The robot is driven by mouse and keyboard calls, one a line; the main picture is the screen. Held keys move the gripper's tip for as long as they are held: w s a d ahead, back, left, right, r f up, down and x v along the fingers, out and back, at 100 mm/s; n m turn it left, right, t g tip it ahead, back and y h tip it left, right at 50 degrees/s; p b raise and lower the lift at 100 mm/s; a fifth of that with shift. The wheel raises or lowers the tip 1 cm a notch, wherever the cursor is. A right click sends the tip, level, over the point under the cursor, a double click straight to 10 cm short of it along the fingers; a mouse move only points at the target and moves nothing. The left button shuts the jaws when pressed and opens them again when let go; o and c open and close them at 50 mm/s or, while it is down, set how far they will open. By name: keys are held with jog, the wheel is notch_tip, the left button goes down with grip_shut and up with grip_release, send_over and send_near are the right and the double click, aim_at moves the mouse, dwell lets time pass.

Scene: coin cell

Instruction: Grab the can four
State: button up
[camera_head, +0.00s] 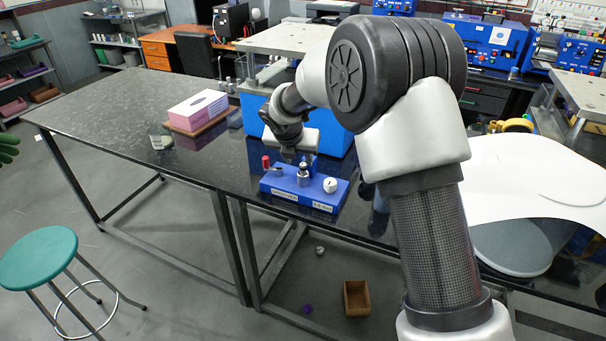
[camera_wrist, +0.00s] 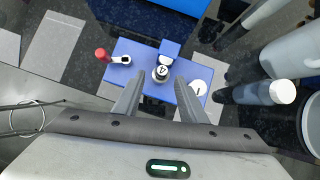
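Can four (camera_wrist: 161,73) is a small metal-grey can with a dark-on-white "4" on its top. It stands upright at the middle of the blue base (camera_head: 290,200) on the black table; it also shows in the head view (camera_head: 303,178). My gripper (camera_wrist: 159,82) is open and points down at the can. Its two fingertips show to the left and right of the can in the wrist view, with clear gaps. In the head view my gripper (camera_head: 293,155) is just above and behind the can. I cannot tell the exact height gap.
On the blue base are a red-knobbed lever (camera_wrist: 103,55) on the left and a white round piece (camera_wrist: 198,88) on the right. A grey bottle with a white cap (camera_wrist: 283,92) stands to the right. A pink tissue box (camera_head: 198,108) and a glass beaker (camera_head: 160,138) are further left.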

aim_at(302, 165)
jog(key=x, duration=0.5)
jog(key=shift+d, duration=0.2)
grip_shut()
